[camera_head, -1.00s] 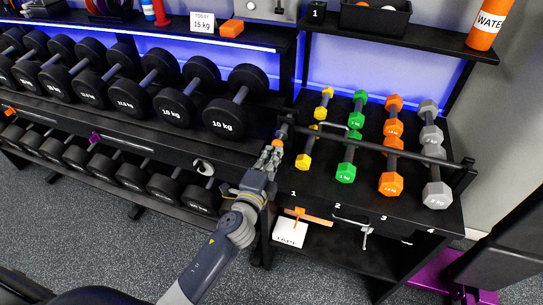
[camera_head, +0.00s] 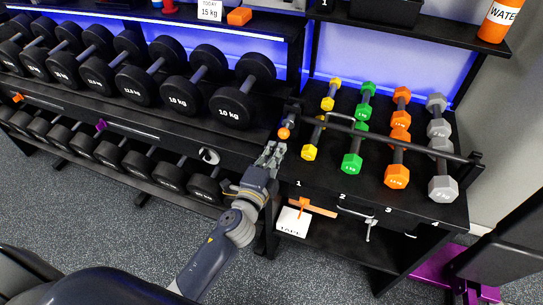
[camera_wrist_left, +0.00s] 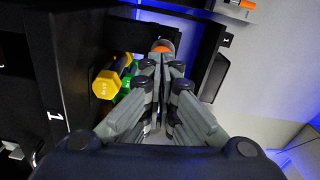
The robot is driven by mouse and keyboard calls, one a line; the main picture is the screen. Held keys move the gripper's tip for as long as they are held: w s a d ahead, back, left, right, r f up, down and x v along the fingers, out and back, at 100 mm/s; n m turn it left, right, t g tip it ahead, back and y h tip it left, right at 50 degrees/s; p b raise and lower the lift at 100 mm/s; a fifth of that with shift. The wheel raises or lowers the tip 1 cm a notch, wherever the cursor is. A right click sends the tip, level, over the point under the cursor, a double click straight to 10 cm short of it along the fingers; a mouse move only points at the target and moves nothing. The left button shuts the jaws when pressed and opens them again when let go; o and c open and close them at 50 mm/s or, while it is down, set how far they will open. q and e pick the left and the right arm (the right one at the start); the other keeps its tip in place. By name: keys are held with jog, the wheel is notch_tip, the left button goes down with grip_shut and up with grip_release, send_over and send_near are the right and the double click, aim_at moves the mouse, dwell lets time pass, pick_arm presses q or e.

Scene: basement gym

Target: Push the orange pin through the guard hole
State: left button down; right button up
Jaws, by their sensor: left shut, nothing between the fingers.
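The orange pin (camera_head: 284,133) shows as a round orange knob at the left end of the dark guard bar (camera_head: 410,146), by its bracket. The guard hole itself is hidden, so I cannot tell how deep the pin sits. My left gripper (camera_head: 273,150) is shut and empty, just in front of and below the knob, with a small gap in the head view. In the left wrist view the shut fingers (camera_wrist_left: 161,66) point at the knob (camera_wrist_left: 162,46), which is partly covered behind the fingertips. My right gripper is out of view.
A black dumbbell rack (camera_head: 150,125) stands to the left.

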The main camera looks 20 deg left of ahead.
pick_arm(q)
jog(key=s, duration=1.1)
jog(key=shift+s+a, duration=0.2)
jog(key=shift+f, duration=0.2)
